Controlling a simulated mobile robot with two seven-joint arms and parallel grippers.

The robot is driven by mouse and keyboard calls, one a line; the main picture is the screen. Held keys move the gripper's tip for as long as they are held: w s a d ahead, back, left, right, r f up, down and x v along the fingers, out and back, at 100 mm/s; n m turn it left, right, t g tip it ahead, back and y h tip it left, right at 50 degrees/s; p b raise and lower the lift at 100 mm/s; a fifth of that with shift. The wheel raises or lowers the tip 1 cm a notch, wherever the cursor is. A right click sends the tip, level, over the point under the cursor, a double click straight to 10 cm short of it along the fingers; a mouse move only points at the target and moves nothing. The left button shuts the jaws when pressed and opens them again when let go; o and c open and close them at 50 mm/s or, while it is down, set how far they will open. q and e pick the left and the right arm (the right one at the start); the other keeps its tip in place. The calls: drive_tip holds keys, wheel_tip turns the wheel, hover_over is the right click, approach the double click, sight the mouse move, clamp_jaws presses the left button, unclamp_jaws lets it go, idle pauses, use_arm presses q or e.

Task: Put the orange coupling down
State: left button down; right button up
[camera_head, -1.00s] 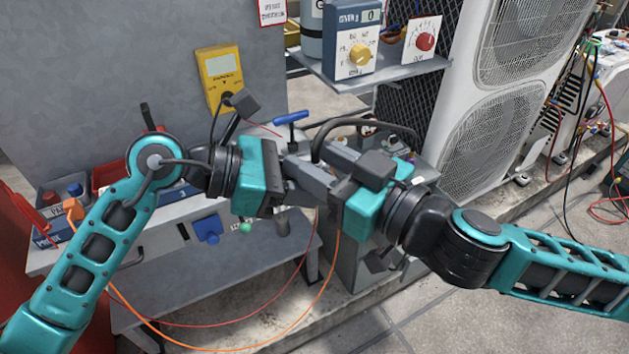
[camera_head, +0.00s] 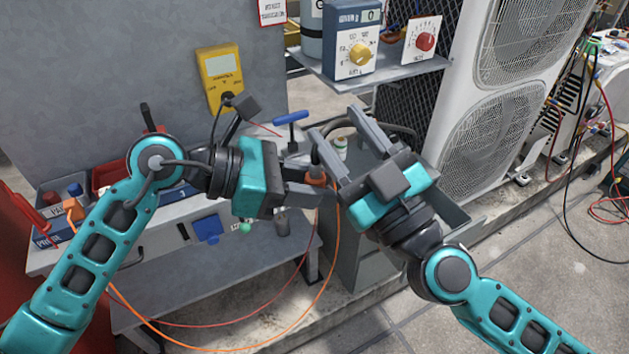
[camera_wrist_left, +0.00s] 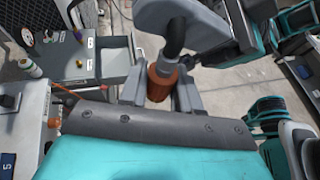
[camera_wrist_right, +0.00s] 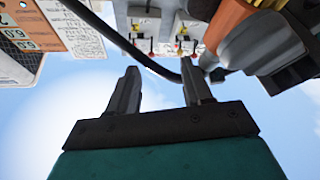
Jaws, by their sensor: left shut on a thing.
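My left gripper (camera_head: 310,184) is shut on the orange coupling (camera_head: 316,180) in front of the bench. In the left wrist view the orange coupling (camera_wrist_left: 162,84) sits between the two fingers, with a grey collar and a black hose (camera_wrist_left: 174,32) at its far end. My right gripper (camera_head: 335,122) is open, just right of the coupling in the head view, with its fingers apart. In the right wrist view nothing is between the open fingers (camera_wrist_right: 160,90). The orange coupling (camera_wrist_right: 232,20) shows there at upper right, apart from them.
A grey bench (camera_head: 175,225) holds a red bin and a blue-handled valve (camera_head: 290,118). A yellow meter (camera_head: 219,75) hangs on the panel behind. A shelf (camera_head: 400,70) carries dial boxes. Orange and red lines loop below. Open floor lies at lower right.

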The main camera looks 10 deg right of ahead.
use_arm(q)
drive_tip(key=shift+r, duration=0.2)
drive_tip(key=w+a+f+n+t+y, duration=0.1)
drive_tip(key=a+n+t+y, duration=0.6)
drive_tip(key=a, duration=1.8)
drive_tip(key=shift+w+f+n+t, duration=0.4)
drive_tip(key=shift+f+n+t, duration=0.3)
drive_tip(key=shift+n+t, duration=1.6)
use_arm(e)
drive_tip(key=s+d+f+m+g+h, duration=0.2)
drive_tip(key=s+f+g, duration=0.1)
drive_tip(key=f, duration=0.8)
drive_tip(key=s+d+f+m+g+h, duration=0.2)
drive_tip(key=s+d+f+g+h, duration=0.1)
drive_tip(key=f, duration=0.9)
drive_tip(key=s+d+f+m+g+h, duration=0.2)
drive_tip(key=s+d+f+g+h, duration=0.1)
drive_tip(key=f, duration=0.8)
drive_tip(key=shift+s+d+f+m+g, duration=0.15)
drive_tip(key=shift+s+f+m+g, duration=0.15)
drive_tip(key=shift+s+f, duration=0.1)
